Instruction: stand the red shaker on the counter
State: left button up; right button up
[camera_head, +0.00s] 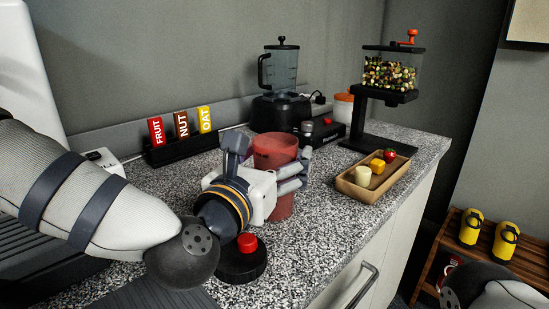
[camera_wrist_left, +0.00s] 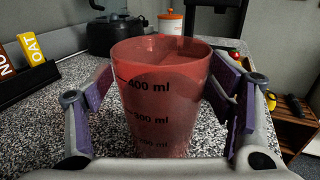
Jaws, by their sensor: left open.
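The red shaker (camera_head: 275,150) is a translucent red cup with an open top, upright on the speckled counter (camera_head: 330,215). In the left wrist view the shaker (camera_wrist_left: 160,95) fills the middle, its black millilitre marks facing me. My left gripper (camera_head: 288,176) is open, with its fingers on either side of the shaker. In the left wrist view a gap shows at the left finger; at the right finger I cannot tell whether it touches. The shaker's base is partly hidden. My right gripper is out of view; only part of my right arm shows at bottom right.
A black round lid with a red cap (camera_head: 242,262) lies in front of the gripper. Behind are a blender (camera_head: 280,100), a bar rack (camera_head: 185,147) and a nut dispenser (camera_head: 385,90). A wooden tray (camera_head: 350,190) sits right of the shaker. The counter's front edge is nearby.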

pick_arm(q)
jog(key=v, duration=0.8)
jog(key=shift+s+a, duration=0.1)
jog(key=shift+s, duration=0.15)
jog(key=s+p, duration=0.1)
jog(key=p, duration=0.1)
jog(key=s+a+r+p, duration=0.1)
jog(key=p, duration=0.1)
jog(key=shift+s+p, duration=0.3)
jog(key=shift+s+a+f, duration=0.1)
jog(key=shift+s+f, duration=0.05)
jog(key=shift+s, duration=0.05)
jog(key=shift+f, duration=0.4)
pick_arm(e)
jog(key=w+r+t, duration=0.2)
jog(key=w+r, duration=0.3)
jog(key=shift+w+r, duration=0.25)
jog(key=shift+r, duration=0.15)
